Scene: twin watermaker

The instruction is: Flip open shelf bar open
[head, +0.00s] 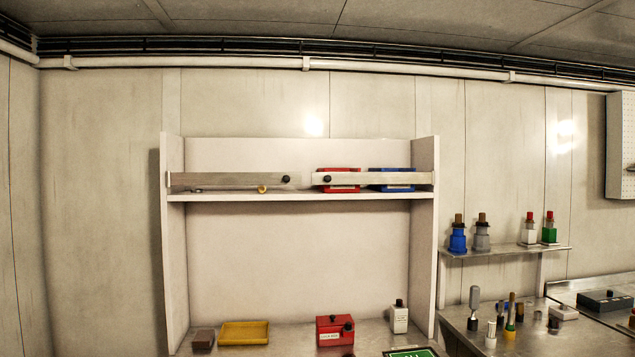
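A white shelf unit (300,197) stands against the back wall. Two flat metal shelf bars lie level across the front of its upper shelf. The left bar (225,180) reaches from the left side panel to near the middle, with a black knob (287,179) at its inner end. The right bar (385,178) reaches from the right panel to near the middle, with a black knob (327,180) at its inner end. A narrow gap separates the two inner ends. Neither of my grippers is in view.
A red bin (339,188) and a blue bin (392,187) sit behind the right bar. Below are a yellow tray (244,333), a red box (335,330) and a white bottle (399,318). A side shelf (510,251) with several bottles is at right. The space before the bars looks clear.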

